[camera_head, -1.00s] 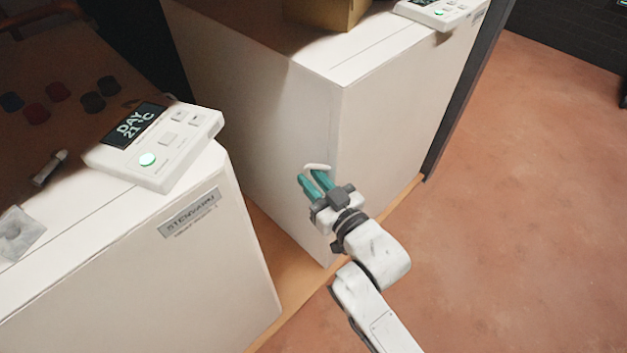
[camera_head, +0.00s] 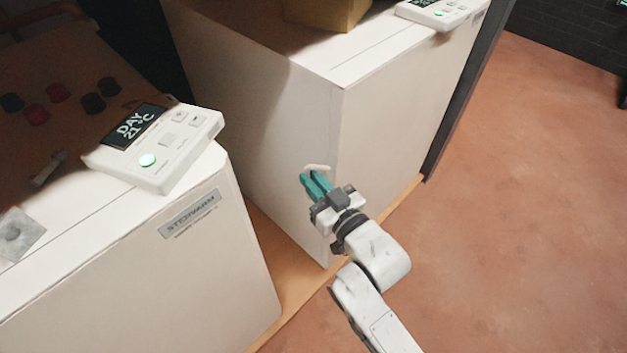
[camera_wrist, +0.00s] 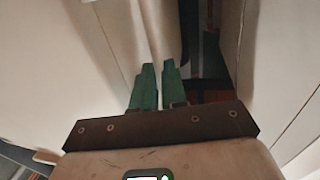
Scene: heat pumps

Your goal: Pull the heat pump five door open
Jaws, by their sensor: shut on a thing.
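A white heat pump cabinet (camera_head: 385,125) stands at centre right in the head view. A small white bar handle (camera_head: 319,167) shows by its near vertical edge. My gripper (camera_head: 312,177), with green fingers, is shut on this handle. The fingers hide part of the handle. The door looks closed; no gap shows along it. No number is readable on the cabinet. In the wrist view the fingers (camera_wrist: 157,72) are close together in front of pale panels; I cannot clearly pick out the handle there.
A second white heat pump (camera_head: 150,275) with a control panel (camera_head: 155,145) reading "DAY 21°C" stands at left. A box (camera_head: 328,12) and another panel (camera_head: 440,12) are on the right cabinet. The reddish floor (camera_head: 530,200) at right is clear.

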